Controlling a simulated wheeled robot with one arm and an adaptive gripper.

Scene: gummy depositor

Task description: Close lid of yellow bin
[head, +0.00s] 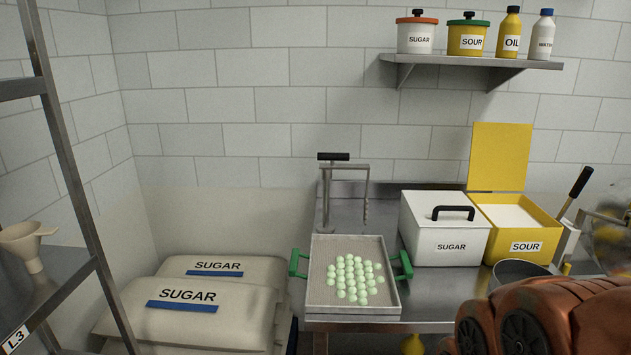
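The yellow bin (535,251), labelled SOUR, stands on the metal counter at the right. Its yellow lid (500,157) stands upright at the back edge, so the bin is open. A white powder (508,216) shows inside. A large copper-coloured part at the lower right seems to be my own arm; it lies in front of the counter, below the bin in the picture. My gripper's fingers do not show.
A white SUGAR bin (440,233) with a black handle stands directly left of the yellow bin. A metal pot (520,270) is in front, and a black-handled tool (576,190) is at its right. A tray (350,309) of green gummies sits further left. A shelf (480,61) hangs above.

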